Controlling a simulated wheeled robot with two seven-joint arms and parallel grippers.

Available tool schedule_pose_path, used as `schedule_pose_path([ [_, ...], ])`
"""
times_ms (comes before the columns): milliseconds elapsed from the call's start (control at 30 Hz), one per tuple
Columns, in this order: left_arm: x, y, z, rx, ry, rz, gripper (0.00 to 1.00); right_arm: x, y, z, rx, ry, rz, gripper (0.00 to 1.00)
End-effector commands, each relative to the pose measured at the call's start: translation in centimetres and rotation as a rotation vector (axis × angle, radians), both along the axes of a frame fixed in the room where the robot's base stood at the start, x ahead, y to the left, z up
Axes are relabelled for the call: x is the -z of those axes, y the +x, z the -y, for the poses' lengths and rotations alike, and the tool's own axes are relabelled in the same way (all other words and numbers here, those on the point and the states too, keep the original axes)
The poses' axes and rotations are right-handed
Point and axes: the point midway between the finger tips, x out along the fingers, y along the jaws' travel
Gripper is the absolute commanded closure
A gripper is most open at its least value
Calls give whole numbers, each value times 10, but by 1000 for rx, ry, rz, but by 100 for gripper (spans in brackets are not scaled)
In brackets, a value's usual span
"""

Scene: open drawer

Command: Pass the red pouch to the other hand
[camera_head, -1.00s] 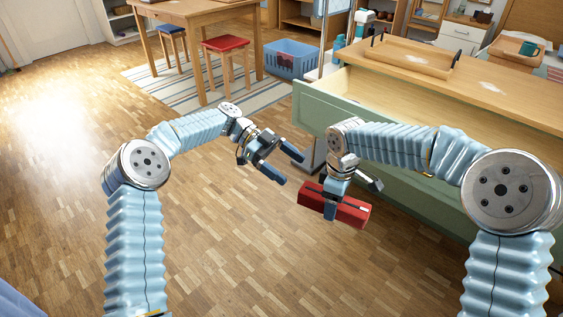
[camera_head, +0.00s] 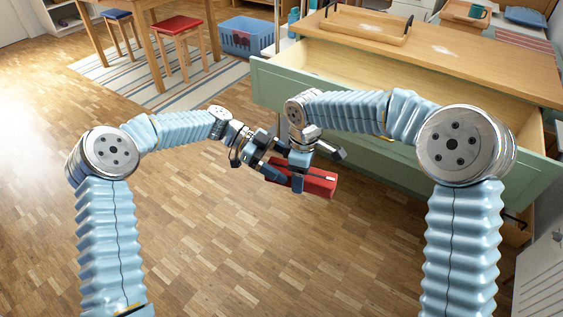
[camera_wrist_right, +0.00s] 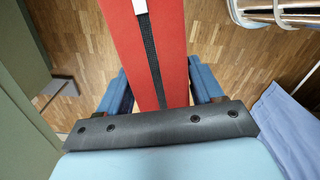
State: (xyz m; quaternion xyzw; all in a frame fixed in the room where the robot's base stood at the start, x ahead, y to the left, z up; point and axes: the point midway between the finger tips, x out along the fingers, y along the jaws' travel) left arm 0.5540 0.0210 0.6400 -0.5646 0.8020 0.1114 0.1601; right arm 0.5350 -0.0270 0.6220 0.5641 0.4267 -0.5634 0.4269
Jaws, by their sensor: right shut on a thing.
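The red pouch (camera_head: 318,184) is a red block-like bag with a dark zip strip and a small white tag. My right gripper (camera_head: 297,176) is shut on it near its middle and holds it above the floor. In the right wrist view the pouch (camera_wrist_right: 172,55) runs between the two blue fingers (camera_wrist_right: 160,92). My left gripper (camera_head: 269,162) is at the pouch's left end, its fingers apart on either side of that end. The right gripper partly hides this spot, and whether the left fingers touch the pouch cannot be told.
The green drawer (camera_head: 330,115) stands pulled out from the wooden-topped cabinet (camera_head: 450,60), close behind my right arm. A wooden tray (camera_head: 350,27) lies on the cabinet. A blue basket (camera_head: 247,38) and a red stool (camera_head: 178,26) stand farther back. The floor in front is clear.

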Motion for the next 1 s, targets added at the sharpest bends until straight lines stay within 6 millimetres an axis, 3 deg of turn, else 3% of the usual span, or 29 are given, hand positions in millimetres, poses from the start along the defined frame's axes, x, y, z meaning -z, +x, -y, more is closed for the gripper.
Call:
schedule_pose_path([
  [33, 0, 0, 0, 0, 0, 0, 27, 0, 0, 0, 0, 0, 0, 70],
  [300, 0, 1, 0, -3, 0, 3, 68, 0, -1, -1, -4, 1, -3, 70],
  [333, -1, 1, 0, -4, 0, 3, 69, 0, -2, -2, -5, 1, -3, 31],
  [500, -1, 1, 0, -3, -1, 2, 69, 0, -1, -1, -4, 1, -2, 5],
  [833, -1, 0, 0, -1, 0, 1, 70, -3, 0, -1, -1, 1, 1, 4],
  [1000, -1, 0, 0, 0, 0, 0, 70, -28, 0, -1, 0, 2, 4, 4],
])
